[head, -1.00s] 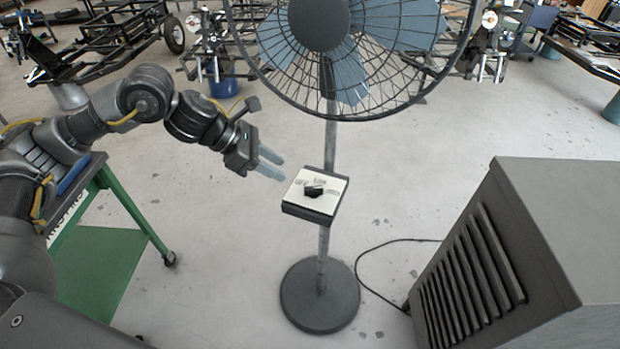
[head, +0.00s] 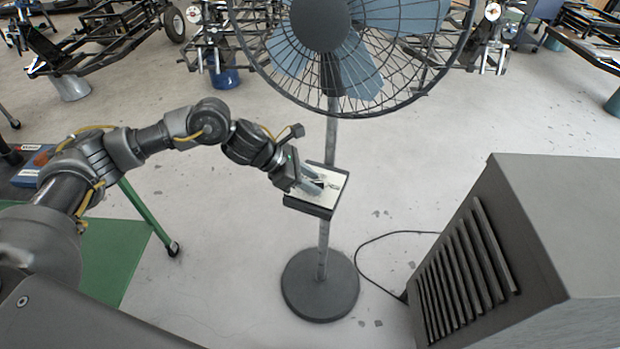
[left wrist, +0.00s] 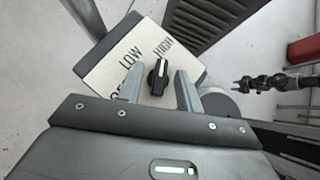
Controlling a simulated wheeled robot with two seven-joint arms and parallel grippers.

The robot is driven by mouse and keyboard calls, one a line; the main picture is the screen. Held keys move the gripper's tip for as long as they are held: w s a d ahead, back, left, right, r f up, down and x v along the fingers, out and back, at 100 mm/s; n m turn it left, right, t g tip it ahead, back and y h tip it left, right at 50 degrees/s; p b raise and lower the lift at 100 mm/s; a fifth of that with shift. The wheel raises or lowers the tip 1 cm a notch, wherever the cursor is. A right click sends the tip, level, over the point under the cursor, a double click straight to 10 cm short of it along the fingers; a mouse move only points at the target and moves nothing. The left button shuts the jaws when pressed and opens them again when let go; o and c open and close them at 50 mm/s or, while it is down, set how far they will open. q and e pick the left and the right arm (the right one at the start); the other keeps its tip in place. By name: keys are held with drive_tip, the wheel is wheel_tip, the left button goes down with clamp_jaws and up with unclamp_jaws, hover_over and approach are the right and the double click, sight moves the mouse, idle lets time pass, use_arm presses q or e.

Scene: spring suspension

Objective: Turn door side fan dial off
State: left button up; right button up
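A tall pedestal fan (head: 328,135) stands ahead of me, with a switch box (head: 326,199) on its pole. The box has a pale face plate (left wrist: 115,75) marked LOW and HIGH, with a third label mostly hidden by my finger. A black dial (left wrist: 158,77) with a white line sits on the plate. My left gripper (head: 321,179) is at the box. In the left wrist view its fingers (left wrist: 157,86) are open, one on each side of the dial, with gaps beside it. In the head view the gripper partly covers the dial.
A large grey louvred cabinet (head: 560,230) stands at the right. A dark cable (head: 385,236) runs on the floor near the fan's round base (head: 320,300). A green cart (head: 110,255) is at the left. Metal frames stand at the back.

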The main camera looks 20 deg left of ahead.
use_arm(q)
drive_tip(key=shift+c, duration=0.3)
clamp_jaws()
